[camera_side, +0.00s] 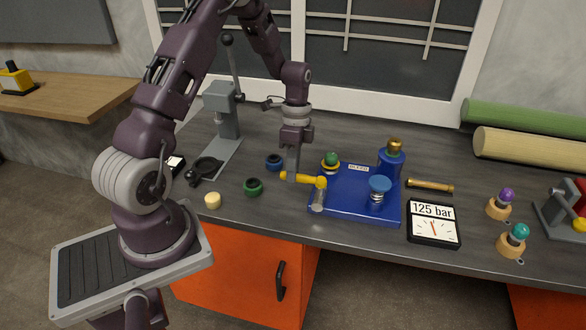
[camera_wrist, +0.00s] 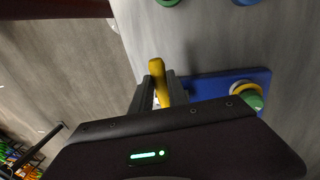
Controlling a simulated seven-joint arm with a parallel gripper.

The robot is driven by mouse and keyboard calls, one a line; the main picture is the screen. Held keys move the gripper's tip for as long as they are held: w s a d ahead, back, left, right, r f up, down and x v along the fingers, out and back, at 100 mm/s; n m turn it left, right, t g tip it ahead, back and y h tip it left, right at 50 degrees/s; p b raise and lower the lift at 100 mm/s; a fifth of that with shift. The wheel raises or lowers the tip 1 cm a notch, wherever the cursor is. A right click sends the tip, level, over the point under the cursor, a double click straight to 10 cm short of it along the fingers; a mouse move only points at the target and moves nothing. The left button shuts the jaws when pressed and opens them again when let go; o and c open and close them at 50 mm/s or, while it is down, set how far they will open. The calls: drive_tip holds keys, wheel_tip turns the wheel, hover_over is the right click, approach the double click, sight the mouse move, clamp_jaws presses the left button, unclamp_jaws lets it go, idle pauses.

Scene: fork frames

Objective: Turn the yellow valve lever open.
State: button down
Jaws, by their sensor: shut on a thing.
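The yellow valve lever (camera_side: 308,180) sticks out to the left from the grey valve body (camera_side: 318,198) at the left edge of the blue base plate (camera_side: 362,205). The valve body is hidden behind the gripper in the wrist view.
On the base plate are a blue bottle (camera_side: 391,165), a blue knob (camera_side: 379,186) and a green-topped fitting (camera_side: 331,161).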

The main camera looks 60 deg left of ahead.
drive_tip(key=d+n+t, duration=0.3)
drive_tip(key=d+n, duration=0.7)
drive_tip(key=n, duration=0.7)
drive_tip(key=shift+s+d+n, duration=0.25)
drive_tip(key=shift+n, duration=0.15)
idle(0.5)
drive_tip(key=c, duration=1.3)
unclamp_jaws()
drive_tip(key=shift+r, duration=0.1)
